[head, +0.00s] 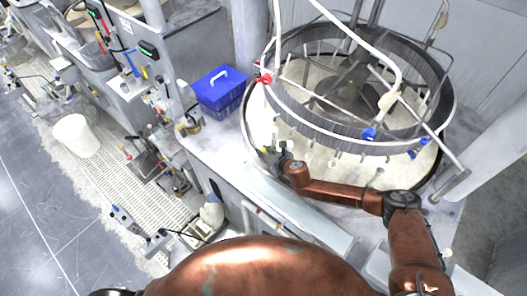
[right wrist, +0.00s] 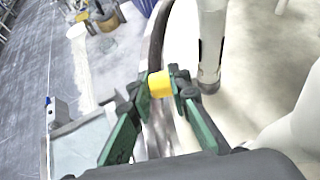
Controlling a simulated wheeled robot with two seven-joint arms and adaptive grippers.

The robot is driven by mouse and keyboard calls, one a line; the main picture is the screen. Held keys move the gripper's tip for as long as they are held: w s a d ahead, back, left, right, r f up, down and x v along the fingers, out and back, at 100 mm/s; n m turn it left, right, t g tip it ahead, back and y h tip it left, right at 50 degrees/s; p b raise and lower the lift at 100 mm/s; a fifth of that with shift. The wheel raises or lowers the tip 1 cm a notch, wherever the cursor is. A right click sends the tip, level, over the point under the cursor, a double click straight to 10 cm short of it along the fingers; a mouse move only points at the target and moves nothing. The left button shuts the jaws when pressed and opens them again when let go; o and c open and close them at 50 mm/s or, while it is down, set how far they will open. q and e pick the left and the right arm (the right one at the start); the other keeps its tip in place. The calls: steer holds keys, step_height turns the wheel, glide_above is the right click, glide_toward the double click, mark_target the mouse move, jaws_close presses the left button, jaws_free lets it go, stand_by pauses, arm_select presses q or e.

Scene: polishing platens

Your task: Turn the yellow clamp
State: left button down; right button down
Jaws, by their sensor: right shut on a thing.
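The yellow clamp (right wrist: 159,84) sits between the two dark green fingertips of my right gripper (right wrist: 162,86) in the right wrist view, at the rim of the round platen machine. The fingers are shut on it from both sides. In the head view my right gripper (head: 272,157) is at the near left part of the machine's rim (head: 249,140). The clamp is too small or hidden to make out there. My left gripper is not in view.
A blue box (head: 220,91) with a white handle stands on the bench left of the machine. White posts rise inside the machine; one post (right wrist: 211,45) stands close to my right fingers. A white bucket (head: 76,136) stands farther left.

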steer(key=shift+a+r, duration=0.1)
steer(key=shift+a, duration=0.05)
steer(key=c, duration=2.1)
jaws_free()
steer(key=v, duration=1.2)
